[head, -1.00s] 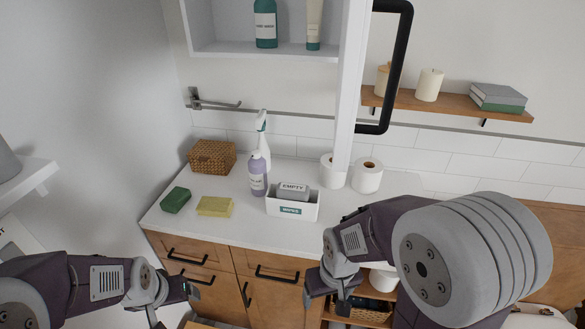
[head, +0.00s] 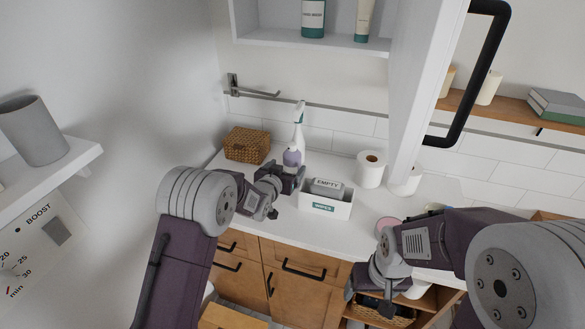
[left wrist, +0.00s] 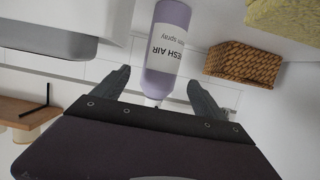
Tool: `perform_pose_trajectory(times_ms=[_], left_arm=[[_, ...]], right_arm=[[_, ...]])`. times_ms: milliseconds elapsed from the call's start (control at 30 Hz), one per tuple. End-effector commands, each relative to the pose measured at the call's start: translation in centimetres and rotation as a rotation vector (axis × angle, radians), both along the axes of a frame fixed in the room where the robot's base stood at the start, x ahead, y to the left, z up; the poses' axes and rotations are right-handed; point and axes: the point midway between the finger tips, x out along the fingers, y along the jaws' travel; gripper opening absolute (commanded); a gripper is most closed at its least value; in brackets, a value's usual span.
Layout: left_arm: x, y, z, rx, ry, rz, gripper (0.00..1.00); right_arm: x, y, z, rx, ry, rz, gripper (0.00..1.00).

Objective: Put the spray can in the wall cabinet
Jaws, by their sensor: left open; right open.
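The purple spray can (head: 291,157) stands upright on the white counter, its lower part hidden by my left gripper. The left wrist view shows the can (left wrist: 167,40) upside down, with a white label reading "FRESH AIR". My left gripper (head: 287,178) is open right in front of the can, and in the left wrist view its fingers (left wrist: 158,82) are on either side of the can's top end; I cannot tell whether they touch it. The wall cabinet (head: 315,39) is open above the counter. My right gripper (head: 367,300) is open and empty, low at the right.
The cabinet holds a teal bottle (head: 313,20) and a tube (head: 363,20). Its open door (head: 421,80) juts out at the right. A white trigger bottle (head: 299,125), wicker basket (head: 246,146), labelled white bin (head: 326,207) and paper rolls (head: 370,170) stand around the can.

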Motion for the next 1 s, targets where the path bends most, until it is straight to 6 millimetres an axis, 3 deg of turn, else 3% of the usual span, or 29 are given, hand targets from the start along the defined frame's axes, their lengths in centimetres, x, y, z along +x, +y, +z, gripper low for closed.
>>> perform_pose_trajectory(times_ms=[233, 533, 800, 833, 1000], left_arm=[[1.2, -0.4, -0.3, 0.001, 0.002, 0.0, 0.82], [5.2, -1.7, -1.4, 0.0, 0.002, 0.0, 0.82], [5.6, -1.8, -1.6, 0.0, 0.002, 0.0, 0.82], [5.6, -1.8, -1.6, 0.0, 0.002, 0.001, 0.79], [5.6, -1.8, -1.6, 0.0, 0.002, 0.001, 0.32]], right_arm=[[0.0, 0.0, 0.5, 0.0, 0.0, 0.0, 0.78], [0.0, 0.0, 1.6, 0.0, 0.0, 0.0, 0.78], [0.0, 0.0, 1.5, 0.0, 0.0, 0.0, 0.78], [0.0, 0.0, 1.5, 0.0, 0.0, 0.0, 0.78], [0.0, 0.0, 1.5, 0.0, 0.0, 0.0, 0.78]])
